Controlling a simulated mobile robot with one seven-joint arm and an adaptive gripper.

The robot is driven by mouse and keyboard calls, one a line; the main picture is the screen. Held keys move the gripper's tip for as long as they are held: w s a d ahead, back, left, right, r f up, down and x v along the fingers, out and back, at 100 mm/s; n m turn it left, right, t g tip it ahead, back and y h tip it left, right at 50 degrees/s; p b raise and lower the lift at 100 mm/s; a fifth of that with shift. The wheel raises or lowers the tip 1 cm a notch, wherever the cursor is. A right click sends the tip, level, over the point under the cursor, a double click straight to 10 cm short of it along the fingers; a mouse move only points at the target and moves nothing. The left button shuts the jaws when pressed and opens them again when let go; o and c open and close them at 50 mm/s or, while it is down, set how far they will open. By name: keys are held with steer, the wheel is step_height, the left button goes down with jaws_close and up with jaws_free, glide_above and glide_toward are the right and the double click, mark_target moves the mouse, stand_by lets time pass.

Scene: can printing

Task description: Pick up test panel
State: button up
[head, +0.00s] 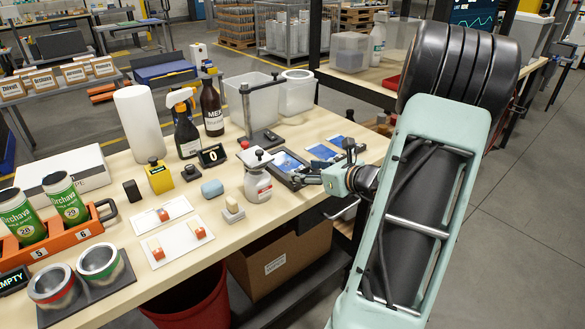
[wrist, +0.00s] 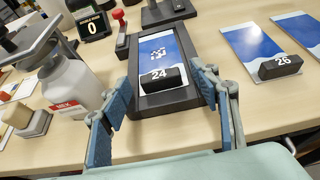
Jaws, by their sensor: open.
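A blue-and-white panel (wrist: 160,58) with a black block marked 24 (wrist: 158,78) at its near end lies in a dark frame (wrist: 186,98) on the table. It also shows in the head view (head: 289,162). My gripper (wrist: 163,92) is open and empty, its fingers apart on either side of the frame's near part. In the head view my gripper (head: 308,178) is at the table's right front edge beside the frame. A second blue-and-white panel (wrist: 252,42), with a block marked 26 (wrist: 280,67), lies to the right. Another similar panel (wrist: 303,30) is partly cut off.
A white bottle (wrist: 72,88) labelled MEK stands close left of my gripper; it also shows in the head view (head: 258,186). A black stand (head: 262,132) is behind the frame. Bare tabletop (wrist: 230,120) lies right of the frame.

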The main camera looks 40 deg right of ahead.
steer(key=c, duration=1.3)
steer(key=shift+r, duration=0.15)
